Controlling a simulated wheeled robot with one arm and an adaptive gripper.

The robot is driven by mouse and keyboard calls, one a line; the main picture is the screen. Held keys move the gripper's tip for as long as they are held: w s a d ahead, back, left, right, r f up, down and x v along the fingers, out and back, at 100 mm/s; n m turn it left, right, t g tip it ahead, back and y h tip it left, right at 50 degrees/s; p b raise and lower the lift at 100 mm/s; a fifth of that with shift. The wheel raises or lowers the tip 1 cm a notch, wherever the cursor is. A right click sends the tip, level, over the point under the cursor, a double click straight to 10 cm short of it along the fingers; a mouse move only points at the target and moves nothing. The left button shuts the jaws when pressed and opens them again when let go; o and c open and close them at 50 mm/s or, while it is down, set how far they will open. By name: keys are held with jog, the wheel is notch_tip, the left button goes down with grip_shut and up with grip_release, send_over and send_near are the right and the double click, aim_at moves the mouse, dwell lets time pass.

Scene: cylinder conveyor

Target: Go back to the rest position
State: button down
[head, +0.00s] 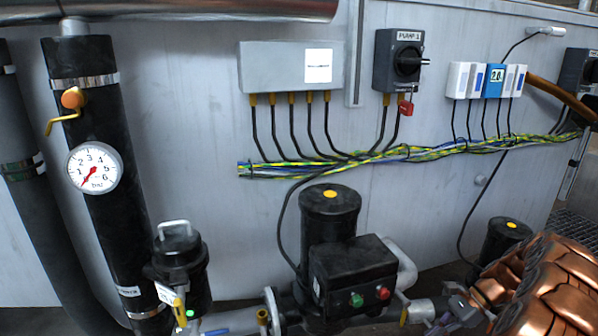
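My gripper does not show in the head view, so its pose and its fingers cannot be seen. No conveyor shows either. The view holds a wall with pump equipment. A black pump motor (329,222) with a yellow dot on top stands upright at the lower middle. A black control box (352,270) with a green and a red button is fixed at its front.
A black pipe (103,205) with a pressure gauge (95,167) rises at left. A grey junction box (275,67), a switch box (398,60) and a cable bundle (375,156) are on the wall. Copper-coloured ribbed parts (545,285) fill the lower right.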

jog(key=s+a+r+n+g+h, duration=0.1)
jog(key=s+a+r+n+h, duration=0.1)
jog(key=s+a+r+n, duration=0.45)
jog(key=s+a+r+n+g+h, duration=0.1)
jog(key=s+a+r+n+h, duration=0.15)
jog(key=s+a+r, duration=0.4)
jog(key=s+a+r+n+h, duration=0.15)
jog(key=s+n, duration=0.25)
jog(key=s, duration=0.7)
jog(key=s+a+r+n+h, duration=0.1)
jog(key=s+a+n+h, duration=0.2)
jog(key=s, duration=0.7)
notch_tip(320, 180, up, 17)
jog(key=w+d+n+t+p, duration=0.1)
jog(key=p, duration=1.4)
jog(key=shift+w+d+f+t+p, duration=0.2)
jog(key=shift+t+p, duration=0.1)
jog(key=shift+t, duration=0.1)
